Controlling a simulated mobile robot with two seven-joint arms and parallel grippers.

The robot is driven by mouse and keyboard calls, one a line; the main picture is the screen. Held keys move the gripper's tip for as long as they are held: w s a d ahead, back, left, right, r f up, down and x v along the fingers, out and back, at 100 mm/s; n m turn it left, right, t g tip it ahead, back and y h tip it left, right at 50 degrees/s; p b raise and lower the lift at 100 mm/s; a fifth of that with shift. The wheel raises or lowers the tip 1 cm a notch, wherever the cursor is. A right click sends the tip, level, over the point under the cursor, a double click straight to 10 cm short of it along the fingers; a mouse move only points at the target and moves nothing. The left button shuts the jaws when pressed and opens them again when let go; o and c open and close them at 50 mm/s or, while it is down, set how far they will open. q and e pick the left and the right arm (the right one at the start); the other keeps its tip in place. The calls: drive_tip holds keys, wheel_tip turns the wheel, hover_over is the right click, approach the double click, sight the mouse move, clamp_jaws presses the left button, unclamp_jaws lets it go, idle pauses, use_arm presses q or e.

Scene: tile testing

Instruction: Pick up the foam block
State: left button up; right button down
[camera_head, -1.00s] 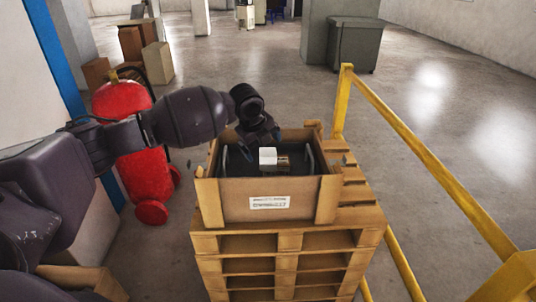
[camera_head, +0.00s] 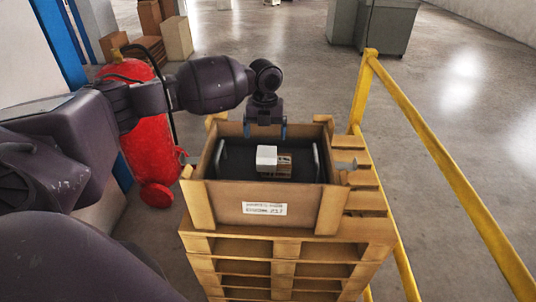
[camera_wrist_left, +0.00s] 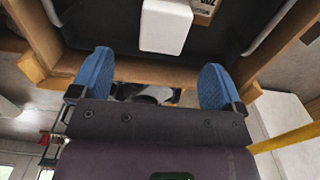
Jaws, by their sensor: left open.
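A white block (camera_head: 266,156), which looks like the foam block, lies in the dark-lined wooden crate (camera_head: 261,217). It sits against a small brown box (camera_head: 284,163). In the left wrist view the white block (camera_wrist_left: 165,26) is at the top, beyond the fingertips. My left gripper (camera_head: 265,131) is over the crate's far side, behind the block in the head view, and apart from it. Its two blue fingers (camera_wrist_left: 153,82) are spread wide with nothing between them. My right gripper is not in view.
The crate has grey side handles (camera_head: 318,161) and stands on stacked wooden pallets (camera_head: 201,243). A yellow railing (camera_head: 437,153) runs along the right. A red tank (camera_head: 147,135) stands at the left. Open floor lies behind.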

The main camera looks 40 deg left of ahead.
sight(267, 151)
use_arm(q)
wheel_tip(267, 151, down, 2)
drive_tip(key=shift+w+f, duration=0.1)
drive_tip(key=shift+f, duration=0.55)
drive_tip(key=shift+d+f, duration=0.1)
drive_tip(key=shift+f, duration=0.25)
wheel_tip(267, 151, down, 4)
drive_tip(key=shift+d+r+b, duration=0.1)
drive_tip(key=shift+b, duration=0.2)
drive_tip(key=shift+c, duration=0.7)
drive_tip(key=c, duration=0.8)
drive_tip(key=shift+c, duration=0.2)
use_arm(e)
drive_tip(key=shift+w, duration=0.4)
use_arm(q)
drive_tip(key=shift+w+r, duration=0.1)
